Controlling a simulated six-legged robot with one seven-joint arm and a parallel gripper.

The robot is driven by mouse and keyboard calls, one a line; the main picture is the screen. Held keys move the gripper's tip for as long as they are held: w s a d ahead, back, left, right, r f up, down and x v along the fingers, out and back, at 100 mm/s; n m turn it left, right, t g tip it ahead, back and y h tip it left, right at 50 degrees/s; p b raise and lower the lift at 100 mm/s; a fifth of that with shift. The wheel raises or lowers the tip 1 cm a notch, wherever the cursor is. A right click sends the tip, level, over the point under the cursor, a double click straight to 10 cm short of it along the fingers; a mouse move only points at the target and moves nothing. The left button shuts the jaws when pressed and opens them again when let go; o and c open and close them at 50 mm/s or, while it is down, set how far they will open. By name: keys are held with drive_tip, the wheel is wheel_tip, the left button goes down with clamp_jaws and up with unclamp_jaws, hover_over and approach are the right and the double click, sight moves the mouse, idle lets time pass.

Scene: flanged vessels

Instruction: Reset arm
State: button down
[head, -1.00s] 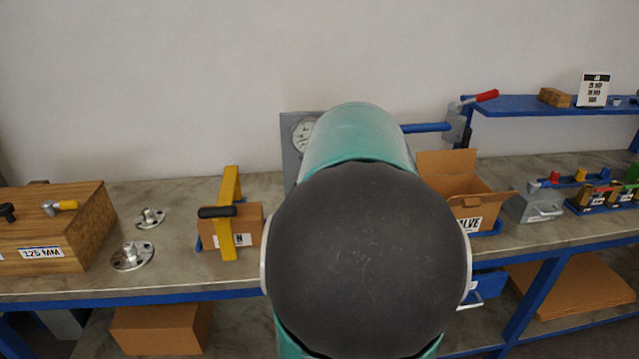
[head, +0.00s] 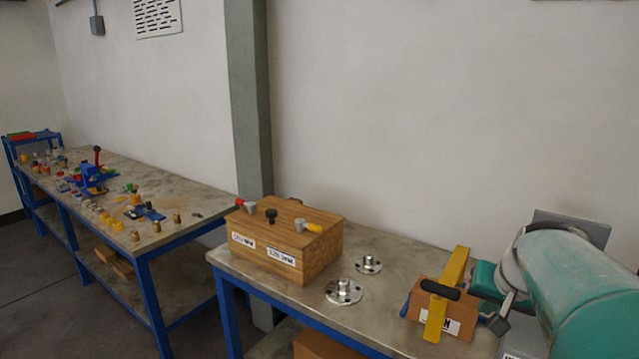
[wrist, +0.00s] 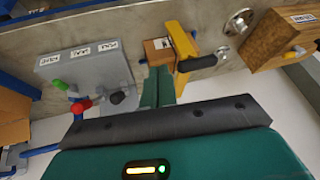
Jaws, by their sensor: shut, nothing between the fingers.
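My arm shows at the right of the head view. In the wrist view my gripper (wrist: 161,78) is shut and empty. The same box (head: 464,328) and yellow bracket (head: 447,290) are at the lower right of the head view, beside my arm. In the wrist view the fingertips overlap the bench edge near the box; I cannot tell the gap.
A wooden box (head: 290,243) with handles and two metal flanges, one nearer (head: 343,292) and one farther (head: 368,264), stand on the bench. A grey labelled box (wrist: 84,72) with coloured knobs is left of my fingers. A second bench (head: 170,200) holds several small parts. Floor shows between benches.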

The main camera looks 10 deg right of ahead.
drive_tip(key=s+a+f+n+y, duration=0.1)
drive_tip(key=s+a+n, duration=0.3)
drive_tip(key=a, duration=0.9)
drive_tip(key=s+a+f+n+y, duration=0.1)
drive_tip(key=s+a+f+n, duration=0.1)
drive_tip(key=a, duration=1.1)
drive_tip(key=s+n, duration=0.1)
drive_tip(key=s, duration=0.1)
drive_tip(key=shift+s+a+f+n, duration=0.2)
drive_tip(key=shift+s+f+n, duration=0.1)
drive_tip(key=shift+n, duration=0.1)
drive_tip(key=shift+r, duration=0.1)
